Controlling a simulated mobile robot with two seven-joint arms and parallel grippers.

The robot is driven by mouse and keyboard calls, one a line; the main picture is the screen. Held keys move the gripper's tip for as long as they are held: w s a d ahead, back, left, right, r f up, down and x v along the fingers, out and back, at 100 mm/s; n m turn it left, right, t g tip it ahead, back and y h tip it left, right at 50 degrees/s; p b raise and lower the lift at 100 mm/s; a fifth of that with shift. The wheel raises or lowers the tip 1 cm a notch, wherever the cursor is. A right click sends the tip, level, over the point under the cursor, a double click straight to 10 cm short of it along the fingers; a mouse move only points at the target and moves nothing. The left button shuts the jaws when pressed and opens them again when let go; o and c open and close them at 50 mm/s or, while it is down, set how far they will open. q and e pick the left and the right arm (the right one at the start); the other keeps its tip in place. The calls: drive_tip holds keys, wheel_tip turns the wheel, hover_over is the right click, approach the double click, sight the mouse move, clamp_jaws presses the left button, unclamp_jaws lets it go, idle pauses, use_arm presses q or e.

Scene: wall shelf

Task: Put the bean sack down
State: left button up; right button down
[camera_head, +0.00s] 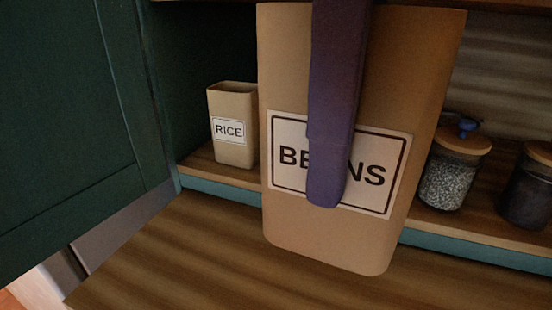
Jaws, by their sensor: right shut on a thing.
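The bean sack (420,100) is a large tan container with a white label reading BEANS. It fills the middle of the head view, close to the camera, and hides part of the shelf behind it. My right gripper (327,190) shows as a purple finger lying across the front of the sack and its label. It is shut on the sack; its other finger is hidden. The sack is slightly tilted, and its bottom shows above the wooden surface in front; I cannot tell whether it touches anything. My left gripper is not in view.
A small tan RICE container (233,150) stands on the wooden shelf (195,165) at left. A glass jar (447,182) with a wooden lid and blue knob, and a dark jar (528,190), stand at right. A green door (65,120) is at left. The wooden counter (190,255) looks clear.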

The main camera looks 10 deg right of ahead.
drive_tip(key=d+r+n+p, duration=0.1)
drive_tip(key=r+n+p, duration=0.1)
drive_tip(key=n, duration=0.1)
drive_tip(key=d+r+n+p, duration=0.1)
drive_tip(key=r+n+p, duration=0.1)
drive_tip(key=r+n, duration=0.1)
drive_tip(key=w+d+r+n+p, duration=0.1)
drive_tip(key=r+n+p, duration=0.1)
drive_tip(key=n, duration=0.2)
drive_tip(key=shift+d+r, duration=0.25)
drive_tip(key=shift+r, duration=0.15)
drive_tip(key=s+d+r+n+p, duration=0.1)
drive_tip(key=r+n+p, duration=0.4)
drive_tip(key=r+p, duration=0.9)
drive_tip(key=s+d+r+n+p, duration=0.2)
drive_tip(key=r+n+p, duration=0.3)
drive_tip(key=r+p, duration=0.9)
drive_tip(key=s+d+r+n+p, duration=0.1)
drive_tip(key=r+n+p, duration=0.4)
drive_tip(key=r+p, duration=0.9)
drive_tip(key=s+p, duration=0.1)
drive_tip(key=p, duration=0.2)
drive_tip(key=shift+d, duration=0.25)
